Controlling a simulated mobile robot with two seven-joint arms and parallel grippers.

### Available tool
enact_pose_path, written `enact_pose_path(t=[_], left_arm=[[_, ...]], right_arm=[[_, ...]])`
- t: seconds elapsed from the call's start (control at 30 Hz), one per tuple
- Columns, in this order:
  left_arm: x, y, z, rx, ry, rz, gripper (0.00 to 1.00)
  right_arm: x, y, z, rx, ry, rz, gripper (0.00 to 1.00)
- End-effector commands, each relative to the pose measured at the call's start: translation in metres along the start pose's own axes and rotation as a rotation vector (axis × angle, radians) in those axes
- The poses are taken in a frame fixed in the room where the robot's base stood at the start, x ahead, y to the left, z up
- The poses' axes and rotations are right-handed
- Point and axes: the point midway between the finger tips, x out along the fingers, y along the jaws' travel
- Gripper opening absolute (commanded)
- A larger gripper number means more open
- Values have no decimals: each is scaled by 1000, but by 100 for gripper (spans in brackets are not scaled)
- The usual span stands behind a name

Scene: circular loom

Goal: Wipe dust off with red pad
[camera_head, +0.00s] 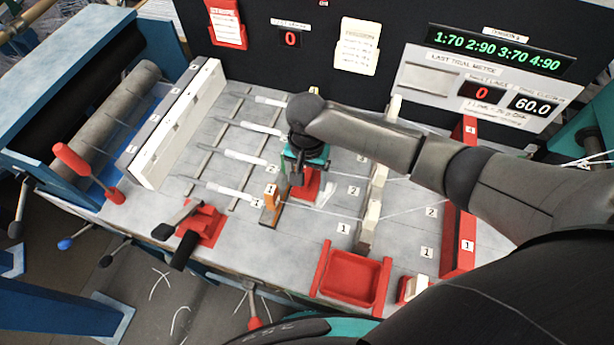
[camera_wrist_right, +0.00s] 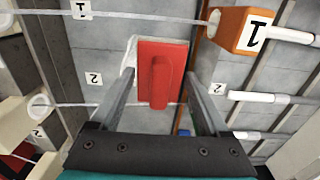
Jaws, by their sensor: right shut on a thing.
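The red pad (camera_head: 309,184) is in my right gripper (camera_head: 303,172), low over the grey loom bed, just right of the orange block marked 1 (camera_head: 270,196). In the right wrist view the pad (camera_wrist_right: 162,70) shows its raised handle, with my right gripper's two fingers (camera_wrist_right: 160,88) on either side. A whitish patch (camera_head: 327,193), possibly dust, lies on the bed right of the pad. A pale edge shows around the pad in the wrist view; I cannot tell whether it is the pad's underside or dust. My left gripper is not in view.
A red tray (camera_head: 352,278) sits at the bed's front edge. White threads cross the bed. White bobbins (camera_head: 230,190) line the left. Pale posts (camera_head: 371,215) and a red rail (camera_head: 462,245) stand to the right. A red clamp (camera_head: 203,225) is front left.

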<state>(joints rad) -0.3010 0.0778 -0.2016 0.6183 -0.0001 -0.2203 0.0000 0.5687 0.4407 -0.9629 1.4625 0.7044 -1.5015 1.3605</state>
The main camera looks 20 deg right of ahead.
Motion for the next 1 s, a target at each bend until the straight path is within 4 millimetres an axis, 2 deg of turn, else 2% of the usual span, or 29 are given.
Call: enact_pose_path(t=[0.6, 1.0], left_arm=[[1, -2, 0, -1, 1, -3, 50], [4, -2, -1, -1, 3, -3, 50]], right_arm=[[1, 0, 0, 0, 0, 0, 35], [8, 0, 0, 0, 0, 0, 35]])
